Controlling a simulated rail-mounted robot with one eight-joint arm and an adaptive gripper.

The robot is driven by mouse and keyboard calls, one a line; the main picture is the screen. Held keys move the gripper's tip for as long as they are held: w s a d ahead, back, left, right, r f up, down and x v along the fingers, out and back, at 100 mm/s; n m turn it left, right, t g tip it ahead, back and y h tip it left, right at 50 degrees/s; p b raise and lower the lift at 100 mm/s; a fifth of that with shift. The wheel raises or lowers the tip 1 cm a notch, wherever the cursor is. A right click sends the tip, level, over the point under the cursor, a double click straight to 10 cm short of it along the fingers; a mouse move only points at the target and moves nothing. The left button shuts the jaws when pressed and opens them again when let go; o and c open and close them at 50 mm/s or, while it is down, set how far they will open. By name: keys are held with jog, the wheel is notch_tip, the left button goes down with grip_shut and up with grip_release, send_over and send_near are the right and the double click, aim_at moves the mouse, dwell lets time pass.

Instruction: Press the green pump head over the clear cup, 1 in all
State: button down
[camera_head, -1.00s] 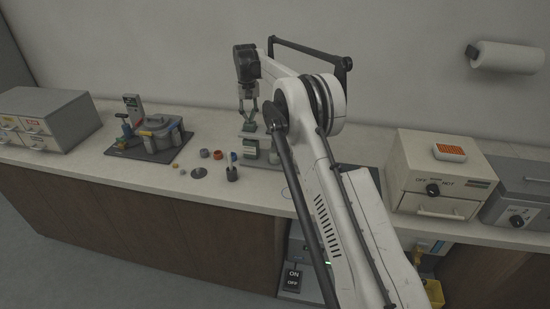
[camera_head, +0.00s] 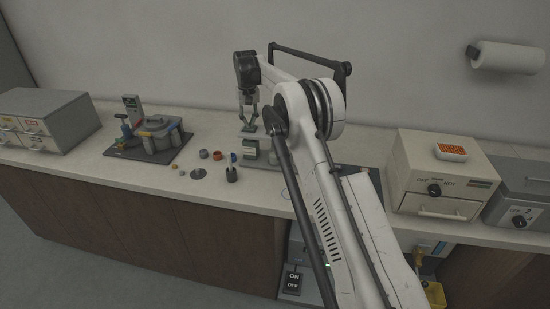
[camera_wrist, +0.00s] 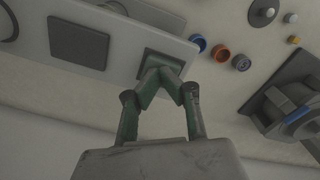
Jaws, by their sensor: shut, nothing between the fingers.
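My gripper (camera_head: 248,122) points down at the pump stand on the counter, and its fingers are shut with nothing between them. In the wrist view, the fingertips of my gripper (camera_wrist: 161,76) meet over the dark green square top of the pump head (camera_wrist: 163,61). They appear to touch it or hover just above it; I cannot tell which. The clear cup cannot be made out in either view.
A grey device on a dark mat (camera_head: 117,152) stands farther left. A beige oven-like box (camera_head: 437,180) stands at the right. My arm hides part of the counter.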

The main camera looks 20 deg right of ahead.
jog(key=shift+r, duration=0.1)
jog(key=shift+r+p, duration=0.9)
jog(key=shift+r, duration=1.1)
jog(key=shift+r+p, duration=1.55)
jog(key=shift+r, duration=1.45)
jog(key=shift+r, duration=0.1)
